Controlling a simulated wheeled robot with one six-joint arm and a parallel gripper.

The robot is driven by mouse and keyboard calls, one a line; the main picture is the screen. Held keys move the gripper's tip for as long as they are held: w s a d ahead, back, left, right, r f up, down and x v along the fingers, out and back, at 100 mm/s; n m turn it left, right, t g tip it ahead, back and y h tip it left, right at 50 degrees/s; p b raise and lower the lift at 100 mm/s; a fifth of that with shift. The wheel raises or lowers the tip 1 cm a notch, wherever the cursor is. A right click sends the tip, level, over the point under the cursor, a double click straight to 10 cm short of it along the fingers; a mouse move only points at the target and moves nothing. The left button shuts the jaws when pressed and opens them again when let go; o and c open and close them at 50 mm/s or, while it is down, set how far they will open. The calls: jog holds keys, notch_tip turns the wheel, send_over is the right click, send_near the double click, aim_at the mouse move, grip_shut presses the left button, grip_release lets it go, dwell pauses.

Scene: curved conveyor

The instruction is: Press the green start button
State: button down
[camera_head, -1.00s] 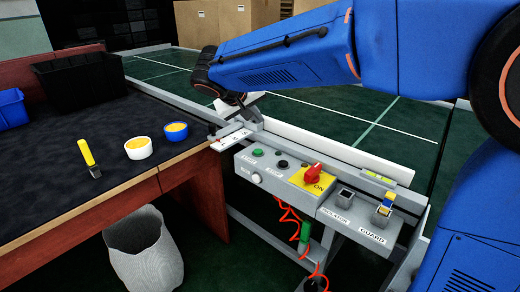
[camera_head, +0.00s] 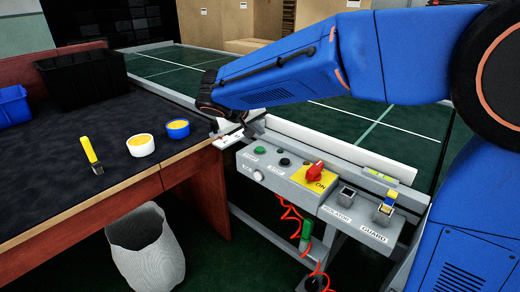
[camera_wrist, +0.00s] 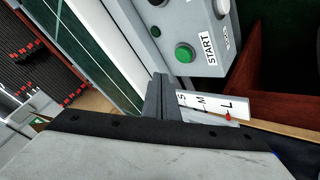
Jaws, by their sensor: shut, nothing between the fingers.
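The green start button (camera_head: 260,149) is a round raised button on the grey control box (camera_head: 247,164) at the conveyor's side. In the wrist view the green start button (camera_wrist: 184,53) sits beside a START label. My gripper (camera_wrist: 161,84) is shut and empty in the wrist view, its dark fingers close together just below the button in the picture. I see a gap in the picture between the fingertips and the button, with no contact visible. In the head view my gripper is mostly hidden by the arm's wrist.
A red switch (camera_head: 315,171) on a yellow plate and a black button (camera_head: 284,162) are near the start button. A white S-M-L scale plate (camera_wrist: 212,104) lies beside the fingers. The wooden bench (camera_head: 160,180) stands left, with a grey bin (camera_head: 147,243) below.

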aim_at(258, 150)
jog(key=shift+f, duration=1.7)
jog(key=shift+f, duration=0.15)
dwell(0.7)
jog(key=shift+f, duration=0.3)
jog(key=shift+f, duration=0.4)
dwell(0.8)
dwell(0.4)
jog(key=shift+r, duration=0.85)
jog(key=shift+r, duration=2.5)
jog(key=shift+d, duration=0.1)
